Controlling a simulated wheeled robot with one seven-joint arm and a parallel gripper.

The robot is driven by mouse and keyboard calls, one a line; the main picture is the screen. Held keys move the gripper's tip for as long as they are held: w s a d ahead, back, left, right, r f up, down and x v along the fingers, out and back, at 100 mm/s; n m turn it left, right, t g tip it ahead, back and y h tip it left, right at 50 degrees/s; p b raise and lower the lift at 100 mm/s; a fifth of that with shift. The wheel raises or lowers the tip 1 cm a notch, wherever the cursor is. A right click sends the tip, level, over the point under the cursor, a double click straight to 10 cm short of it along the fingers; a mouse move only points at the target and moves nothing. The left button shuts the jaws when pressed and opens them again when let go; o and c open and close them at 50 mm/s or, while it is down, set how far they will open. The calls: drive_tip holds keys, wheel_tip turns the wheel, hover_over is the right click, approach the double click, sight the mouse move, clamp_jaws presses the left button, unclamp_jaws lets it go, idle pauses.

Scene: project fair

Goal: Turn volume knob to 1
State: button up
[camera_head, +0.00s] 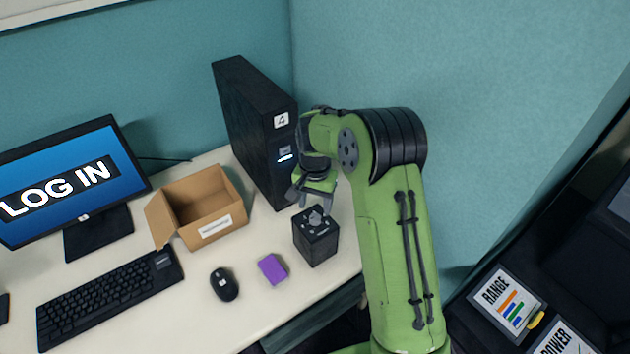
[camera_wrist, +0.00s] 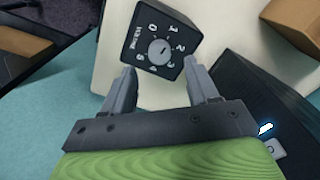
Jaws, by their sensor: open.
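The black volume box (camera_head: 317,245) stands on the desk near its right end, with a round grey knob on its top face. In the wrist view the knob (camera_wrist: 159,51) sits inside a ring of white numbers. Its pointer mark is too small to read surely. My gripper (camera_head: 314,203) is open just above the box, fingers pointing down. In the wrist view its fingers (camera_wrist: 159,68) are apart, one on each side of the box's lower part in the picture. The knob shows ahead between them. I cannot tell whether they touch anything.
A black computer tower (camera_head: 250,125) stands close behind the box. A purple block (camera_head: 272,269), a mouse (camera_head: 224,284), an open cardboard box (camera_head: 205,212), a keyboard (camera_head: 105,300) and a monitor (camera_head: 62,180) are to the left. The desk's front edge is near the box.

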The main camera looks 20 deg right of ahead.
sight(315, 217)
wheel_tip(315, 217, up, 11)
drive_tip(key=p, duration=0.1)
drive_tip(key=shift+p, duration=0.3)
drive_tip(key=shift+f, duration=0.1)
